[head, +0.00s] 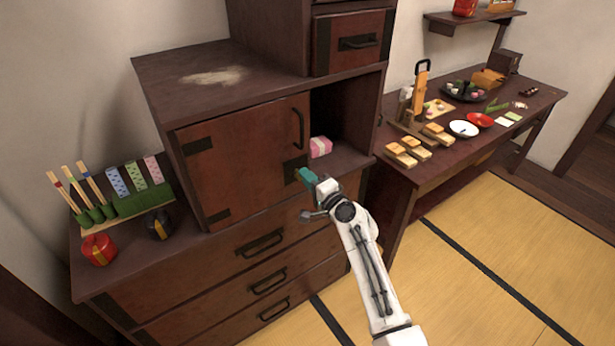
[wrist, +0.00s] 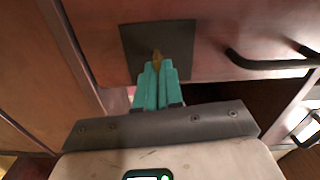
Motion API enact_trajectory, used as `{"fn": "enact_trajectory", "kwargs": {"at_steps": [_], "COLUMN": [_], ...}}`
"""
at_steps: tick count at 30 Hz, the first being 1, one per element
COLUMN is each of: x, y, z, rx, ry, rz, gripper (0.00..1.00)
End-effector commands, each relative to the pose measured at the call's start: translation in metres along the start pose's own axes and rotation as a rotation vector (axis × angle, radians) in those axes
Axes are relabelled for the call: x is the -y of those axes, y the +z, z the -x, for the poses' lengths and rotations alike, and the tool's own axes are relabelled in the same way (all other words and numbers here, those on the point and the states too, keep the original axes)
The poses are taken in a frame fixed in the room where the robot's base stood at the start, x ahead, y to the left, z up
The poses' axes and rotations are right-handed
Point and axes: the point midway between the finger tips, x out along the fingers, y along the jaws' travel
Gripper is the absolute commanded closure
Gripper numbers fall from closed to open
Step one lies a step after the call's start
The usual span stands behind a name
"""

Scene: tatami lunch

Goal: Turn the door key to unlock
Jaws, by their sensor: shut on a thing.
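The cabinet door (head: 240,155) is a reddish-brown panel with black corner plates and a dark bar handle (head: 299,128). A dark square lock plate (head: 291,167) sits at its lower right. In the wrist view, the lock plate (wrist: 135,42) has a small brass key (wrist: 157,59) at its middle. My gripper (head: 303,175) has teal fingers at the plate. In the wrist view, my gripper (wrist: 157,70) is shut on the key, with only the key's tip showing above the fingers. The keyhole and the key's turn angle are hard to make out.
The handle (wrist: 265,63) is close to the right of my fingers. An open compartment right of the door holds a pink-and-white box (head: 320,147). Drawers with handles (head: 268,280) lie below. A food table (head: 470,150) stands to the right. Tatami floor (head: 470,270) is clear.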

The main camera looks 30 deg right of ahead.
Motion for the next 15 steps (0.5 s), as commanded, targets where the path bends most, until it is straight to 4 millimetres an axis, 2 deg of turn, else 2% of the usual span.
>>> {"fn": "enact_trajectory", "kwargs": {"at_steps": [1,15], "x": [0.0045,0.0032], "y": [-0.0014,-0.0021], "z": [-0.002,-0.0019], "rx": [-0.004,-0.005], "ry": [-0.007,-0.008], "rz": [-0.023,-0.131], "gripper": [1.0,1.0]}}
